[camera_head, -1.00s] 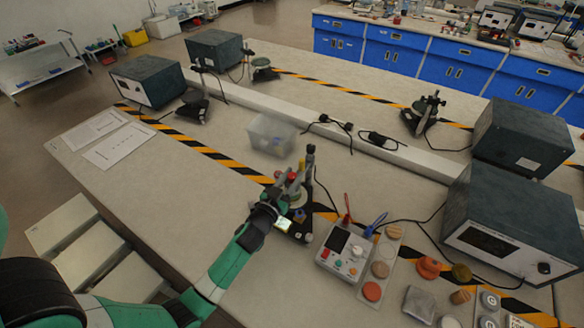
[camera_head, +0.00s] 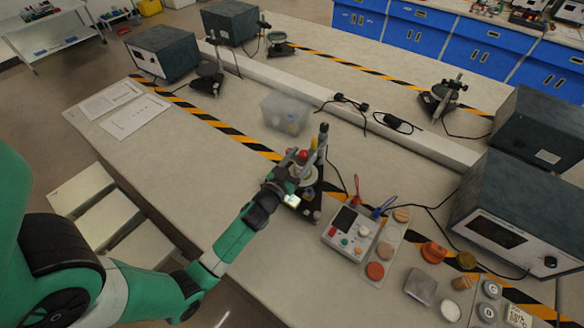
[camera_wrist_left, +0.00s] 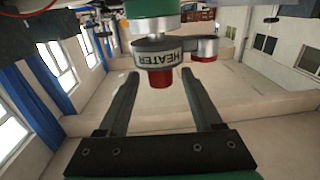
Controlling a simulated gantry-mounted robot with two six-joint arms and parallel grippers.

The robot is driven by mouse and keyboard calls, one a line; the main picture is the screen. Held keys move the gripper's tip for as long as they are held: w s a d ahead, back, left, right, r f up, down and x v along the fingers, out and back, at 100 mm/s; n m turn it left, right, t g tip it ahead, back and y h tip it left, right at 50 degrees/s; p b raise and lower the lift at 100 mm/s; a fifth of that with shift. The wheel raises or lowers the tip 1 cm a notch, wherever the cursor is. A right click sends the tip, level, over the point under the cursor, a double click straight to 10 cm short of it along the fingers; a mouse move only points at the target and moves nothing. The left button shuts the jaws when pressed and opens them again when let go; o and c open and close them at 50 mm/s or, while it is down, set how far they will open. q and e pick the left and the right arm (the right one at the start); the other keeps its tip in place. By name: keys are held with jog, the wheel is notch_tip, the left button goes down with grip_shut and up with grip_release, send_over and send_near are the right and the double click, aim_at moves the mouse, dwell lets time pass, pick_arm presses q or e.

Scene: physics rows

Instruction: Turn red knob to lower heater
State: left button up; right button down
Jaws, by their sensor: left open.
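The heater (camera_wrist_left: 165,56) has a grey ring labelled HEATER, which reads upside down in the left wrist view. The red knob (camera_wrist_left: 160,78) sticks out below the label there, and a second small red piece shows at the right. In the head view the red knob (camera_head: 302,155) sits near the top of the small upright apparatus. My left gripper (camera_head: 289,163) is beside the apparatus. In the left wrist view my left gripper (camera_wrist_left: 164,75) is open, with one finger on each side of the red knob and visible gaps to it. My right gripper is out of view.
A control box (camera_head: 350,234) with buttons and red and blue leads stands right of the apparatus. A clear bin (camera_head: 286,111) sits behind it. Large dark instrument boxes (camera_head: 510,215) stand at the right. The bench left of the apparatus is mostly clear.

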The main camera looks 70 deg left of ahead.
pick_arm(q)
jog(key=b+v, duration=0.1)
jog(key=v, duration=0.9)
jog(key=shift+b, duration=0.35)
